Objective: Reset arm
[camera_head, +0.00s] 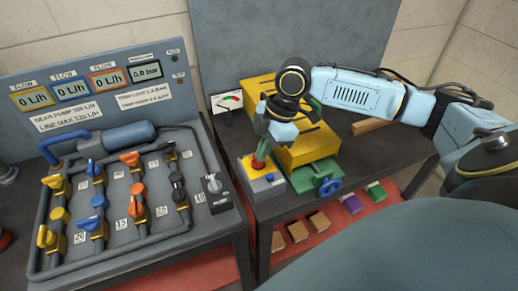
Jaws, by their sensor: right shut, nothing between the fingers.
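My right arm reaches in from the right of the head view, over a bench. Its wrist bends down in front of a yellow machine (312,145). My right gripper (261,150) points down, shut and empty, just above a red knob (258,162) on a small box with a yellow top (246,169). The fingertips are small here, and I cannot tell whether they touch the knob. My left gripper is not in view.
A green vise-like part with a blue handwheel (330,187) is right of the box. At left stands a panel with pipes, several coloured valves and a blue motor (129,135). Coloured blocks (351,204) lie on the red lower shelf.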

